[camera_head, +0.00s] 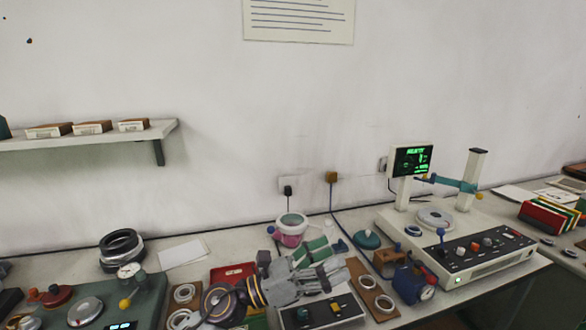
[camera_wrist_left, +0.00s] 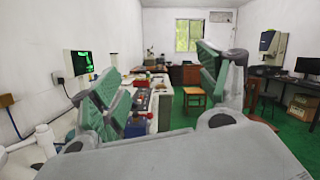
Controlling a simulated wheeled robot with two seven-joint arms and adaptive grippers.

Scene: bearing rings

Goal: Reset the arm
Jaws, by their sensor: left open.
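My left gripper (camera_head: 328,262) is a grey two-finger gripper with green pads, over the middle of the bench. Its arm comes in from the lower left. In the left wrist view its two fingers (camera_wrist_left: 158,75) stand wide apart with nothing between them. It is open and empty. It covers part of the bench behind it in the head view. My right gripper is in neither view.
A machine with a green-lit screen (camera_head: 412,159) stands at right. Rings lie on brown boards (camera_head: 366,283), and dark rings (camera_head: 121,245) are stacked at left. A pink-and-white tub (camera_head: 291,232) stands behind the gripper. A shelf (camera_head: 100,137) is on the wall.

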